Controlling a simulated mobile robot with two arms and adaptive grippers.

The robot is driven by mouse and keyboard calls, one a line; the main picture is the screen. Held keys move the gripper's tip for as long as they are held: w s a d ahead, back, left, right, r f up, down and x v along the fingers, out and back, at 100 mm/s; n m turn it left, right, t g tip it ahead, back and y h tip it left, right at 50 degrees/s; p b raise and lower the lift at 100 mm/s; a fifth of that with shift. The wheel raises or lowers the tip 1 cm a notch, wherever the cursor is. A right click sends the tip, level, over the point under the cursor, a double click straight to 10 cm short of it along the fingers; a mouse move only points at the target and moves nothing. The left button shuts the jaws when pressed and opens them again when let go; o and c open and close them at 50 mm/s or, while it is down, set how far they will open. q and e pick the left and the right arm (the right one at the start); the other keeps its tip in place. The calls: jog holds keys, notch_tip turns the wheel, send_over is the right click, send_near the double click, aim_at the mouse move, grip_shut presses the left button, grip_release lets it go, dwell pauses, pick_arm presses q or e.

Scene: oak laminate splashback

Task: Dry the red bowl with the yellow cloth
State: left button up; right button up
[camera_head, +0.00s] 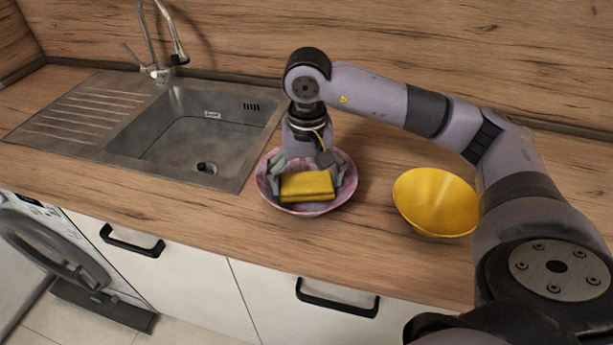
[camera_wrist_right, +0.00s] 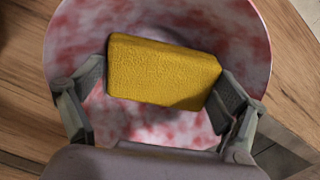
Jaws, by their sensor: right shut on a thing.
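The red bowl (camera_head: 313,209) has a mottled red and white surface and sits on the counter, right of the sink. It also fills much of the right wrist view (camera_wrist_right: 82,32). The yellow cloth (camera_head: 306,186) looks like a thick folded block with a rough texture; it also shows in the right wrist view (camera_wrist_right: 162,73). My right gripper (camera_head: 308,184) points down over the bowl and is shut on the cloth, one finger at each end. The cloth is within the bowl's outline; whether it touches the bowl's surface I cannot tell. My left gripper is not in view.
A yellow bowl (camera_head: 436,201) stands on the wooden counter (camera_head: 377,243) to the right, close to my right arm. A sink (camera_head: 192,135) with a tap (camera_head: 160,45) lies to the left. The wooden splashback (camera_head: 440,50) rises behind. Counter between the two bowls is clear.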

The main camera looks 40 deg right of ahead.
jog(key=shift+w+d+r, duration=0.1)
jog(key=shift+w+d, duration=0.35)
jog(key=shift+w, duration=0.4)
jog(key=shift+s+a+f+b, duration=0.1)
jog(key=shift+s+a+b, duration=0.2)
jog(key=shift+s, duration=0.15)
jog(key=shift+s+a+f+b, duration=0.15)
jog(key=shift+s+b, duration=0.1)
jog(key=shift+s, duration=0.2)
jog(key=shift+w, duration=0.1)
jog(key=shift+w+d+r, duration=0.25)
jog(key=shift+w+d, duration=0.2)
jog(key=shift+w, duration=0.35)
